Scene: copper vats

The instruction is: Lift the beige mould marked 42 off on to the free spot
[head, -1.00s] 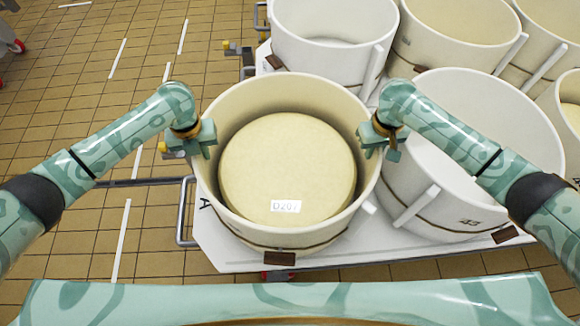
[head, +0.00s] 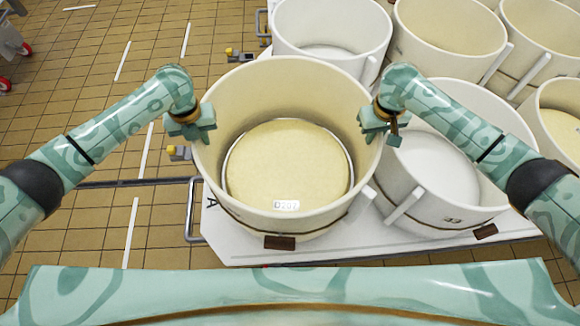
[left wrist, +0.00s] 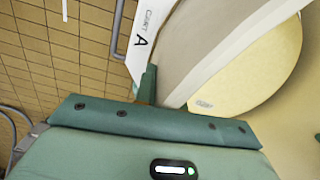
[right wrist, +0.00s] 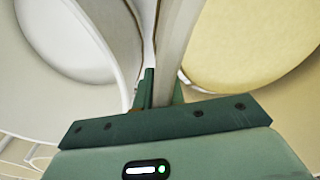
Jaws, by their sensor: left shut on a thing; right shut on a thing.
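The beige mould (head: 285,88) is a large open ring in the middle of the head view, roughly level; I cannot read a number 42 on it. My left gripper (head: 203,124) is shut on its left rim, and my right gripper (head: 373,120) is shut on its right rim. Both wrist views show the wall between the jaws, in the left wrist view (left wrist: 222,38) and the right wrist view (right wrist: 176,45). Inside the ring sits a round yellow cheese (head: 288,165) labelled D207, with a thin white gap around it. The free spot cannot be made out.
A white mould (head: 440,165) stands close on the right, and another white mould (head: 325,25) stands behind. More beige moulds (head: 450,35) fill the back right. The white cart (head: 320,255) shows a letter A at its left front. Tiled floor (head: 100,120) lies open on the left.

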